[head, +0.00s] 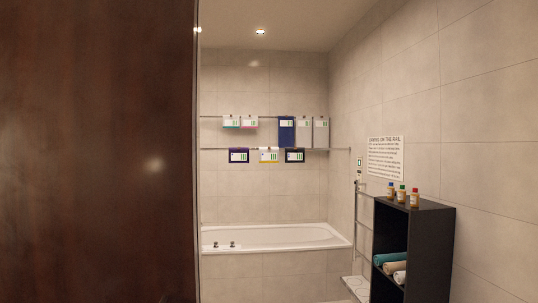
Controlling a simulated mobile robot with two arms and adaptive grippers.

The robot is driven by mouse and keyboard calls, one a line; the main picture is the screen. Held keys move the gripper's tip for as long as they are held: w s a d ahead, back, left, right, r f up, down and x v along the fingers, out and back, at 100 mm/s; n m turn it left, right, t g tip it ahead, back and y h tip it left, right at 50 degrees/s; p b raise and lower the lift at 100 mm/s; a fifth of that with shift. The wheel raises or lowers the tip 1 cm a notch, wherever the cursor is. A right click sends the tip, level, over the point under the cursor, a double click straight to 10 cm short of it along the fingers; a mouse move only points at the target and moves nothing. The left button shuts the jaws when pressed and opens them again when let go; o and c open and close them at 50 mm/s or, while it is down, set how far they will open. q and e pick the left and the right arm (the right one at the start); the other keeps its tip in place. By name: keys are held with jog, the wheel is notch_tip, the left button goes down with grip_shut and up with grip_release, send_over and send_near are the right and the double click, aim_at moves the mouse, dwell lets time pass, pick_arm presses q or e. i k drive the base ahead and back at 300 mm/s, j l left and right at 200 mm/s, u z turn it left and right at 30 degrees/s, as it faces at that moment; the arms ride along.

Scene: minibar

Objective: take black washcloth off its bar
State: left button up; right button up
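Small cloths with white labels hang on two horizontal bars on the far wall above the bathtub. A small dark cloth that looks like the black washcloth (294,160) hangs at the right of the lower bar (335,149). Another small dark cloth, navy or purple (231,156), hangs at the left of that bar, with a pale, yellow-edged cloth (268,161) between them. At this distance the dark colours are hard to tell apart. Neither of my grippers is in view.
A dark brown door or panel (95,150) fills the left of the view. The upper bar (265,117) holds small pale cloths, a navy towel (286,138) and two grey ones. The white bathtub (275,236) stands below. A black shelf (428,250) with bottles and rolled towels stands at right.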

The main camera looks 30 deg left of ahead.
aim_at(291, 154)
jog(key=i+l+z, duration=0.1)
jog(key=i, duration=0.25)
jog(key=i+l+u, duration=0.1)
jog(key=i, duration=0.3)
jog(key=i+l+u, duration=0.1)
jog(key=i+l, duration=0.15)
jog(key=i, duration=0.15)
jog(key=i+l, duration=0.2)
jog(key=i, duration=0.2)
jog(key=i+j+u, duration=0.3)
jog(key=i+u, duration=0.15)
jog(key=i, duration=0.15)
jog(key=i+j+u, duration=0.1)
jog(key=i+u, duration=0.4)
jog(key=i+l+u, duration=0.25)
jog(key=i+u, duration=0.2)
jog(key=i, duration=0.3)
jog(key=i+u, duration=0.15)
jog(key=i, duration=0.9)
jog(key=i+u, duration=0.2)
jog(key=i, duration=0.9)
